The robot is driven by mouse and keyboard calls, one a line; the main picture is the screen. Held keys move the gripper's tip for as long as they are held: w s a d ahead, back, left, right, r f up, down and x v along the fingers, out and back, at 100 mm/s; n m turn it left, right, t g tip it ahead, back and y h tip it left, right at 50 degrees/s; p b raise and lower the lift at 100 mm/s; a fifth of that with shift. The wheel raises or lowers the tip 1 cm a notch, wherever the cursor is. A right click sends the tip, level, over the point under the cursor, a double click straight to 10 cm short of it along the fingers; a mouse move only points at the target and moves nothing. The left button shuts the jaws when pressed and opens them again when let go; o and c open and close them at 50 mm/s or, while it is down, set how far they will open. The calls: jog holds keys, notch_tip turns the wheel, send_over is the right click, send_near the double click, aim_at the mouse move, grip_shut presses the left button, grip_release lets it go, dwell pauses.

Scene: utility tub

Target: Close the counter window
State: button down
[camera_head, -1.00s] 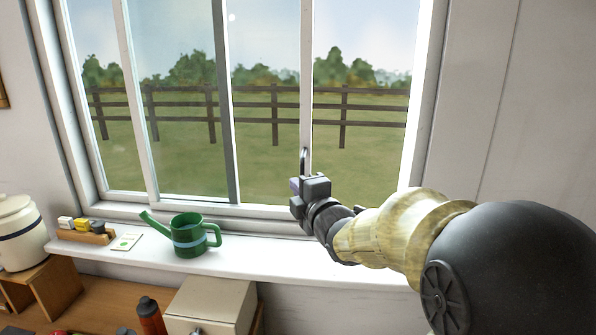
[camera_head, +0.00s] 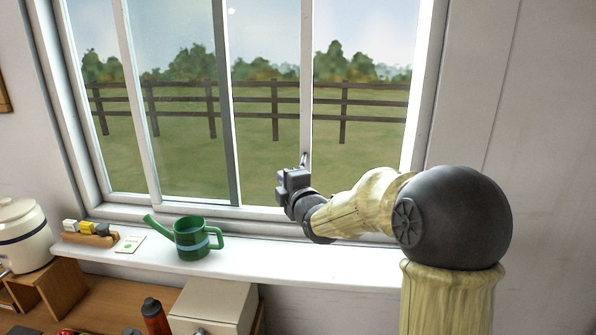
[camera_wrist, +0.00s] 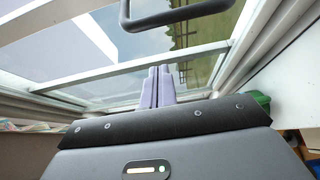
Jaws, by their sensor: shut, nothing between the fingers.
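The counter window has a white sliding sash (camera_head: 306,110) with clear glass. Its right upright stands left of the right jamb, with a gap between them that looks open. In the wrist view the handle (camera_wrist: 175,14) crosses the top as a dark loop, apart from the fingers. My gripper (camera_wrist: 157,86) is shut and empty, its pale fingers together and pointing toward the window. Any contact with the sash cannot be told.
The white sill (camera_head: 290,262) runs below the window. A green watering can (camera_head: 190,240) stands on it to the left, near a card (camera_head: 130,244) and a small wooden holder (camera_head: 90,238). A cream box (camera_head: 212,303) and a red bottle (camera_head: 155,318) are lower down. The sill's right part is clear.

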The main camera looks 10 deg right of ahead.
jog(key=d+p, duration=0.1)
jog(key=w+d+p, duration=0.1)
jog(key=d+p, duration=0.1)
jog(key=shift+d, duration=0.3)
jog(key=shift+s+d, duration=0.1)
jog(key=shift+d, duration=0.1)
